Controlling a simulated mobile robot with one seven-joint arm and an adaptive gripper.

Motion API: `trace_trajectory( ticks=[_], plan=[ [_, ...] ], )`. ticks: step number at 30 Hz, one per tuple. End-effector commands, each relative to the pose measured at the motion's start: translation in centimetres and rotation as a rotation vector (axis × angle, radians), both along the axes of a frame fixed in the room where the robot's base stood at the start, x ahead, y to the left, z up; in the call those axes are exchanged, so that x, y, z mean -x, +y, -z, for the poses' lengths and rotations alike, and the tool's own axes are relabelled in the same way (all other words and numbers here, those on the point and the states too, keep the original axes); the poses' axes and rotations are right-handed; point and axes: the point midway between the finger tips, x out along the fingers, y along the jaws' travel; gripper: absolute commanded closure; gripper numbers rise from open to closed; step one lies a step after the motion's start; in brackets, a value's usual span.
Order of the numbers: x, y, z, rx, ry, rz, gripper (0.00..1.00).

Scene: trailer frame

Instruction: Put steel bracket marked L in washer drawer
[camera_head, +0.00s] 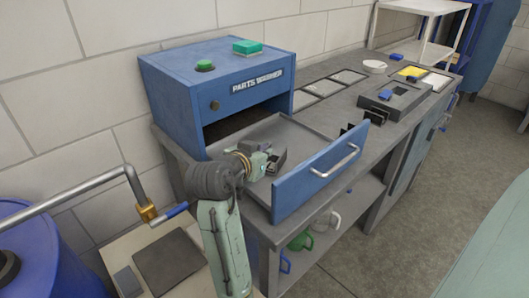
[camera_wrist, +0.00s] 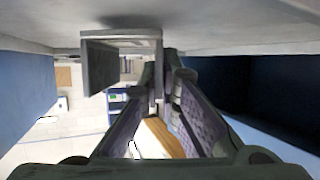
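The steel bracket (camera_wrist: 105,68) is a grey angled piece in the wrist view, against the drawer floor, which shows at the top of that picture. Its thin upright plate lies between the fingertips of my gripper (camera_wrist: 160,80), which look closed on it. In the head view my gripper (camera_head: 272,161) is low inside the open washer drawer (camera_head: 318,172), with a grey part of the bracket (camera_head: 279,163) at its fingers. No mark can be read on the bracket. The drawer belongs to the blue parts washer (camera_head: 226,85).
Dark upright brackets (camera_head: 347,130) stand on the bench right of the drawer. A grey fixture (camera_head: 398,97) and a yellow item (camera_head: 412,72) lie farther back. The drawer's blue front (camera_head: 300,185) with its handle stands at the near side. Mugs (camera_head: 302,240) sit on the lower shelf.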

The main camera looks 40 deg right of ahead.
Motion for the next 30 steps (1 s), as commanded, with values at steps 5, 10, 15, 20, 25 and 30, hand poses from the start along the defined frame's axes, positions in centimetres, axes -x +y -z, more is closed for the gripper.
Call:
trace_trajectory(
  ticks=[5,10,15,20,25,30],
  plan=[
    [0.03,0.01,0.44,0.003,-0.003,0.000,1.00],
    [0.01,0.00,0.48,0.003,-0.003,0.000,1.00],
    [0.00,0.01,0.84,0.001,0.000,0.000,0.93],
    [0.01,0.00,0.84,0.001,0.000,0.000,0.83],
    [0.00,0.00,0.83,0.001,0.000,0.000,0.75],
    [0.01,0.01,0.83,0.001,0.000,0.000,0.75]
  ],
)
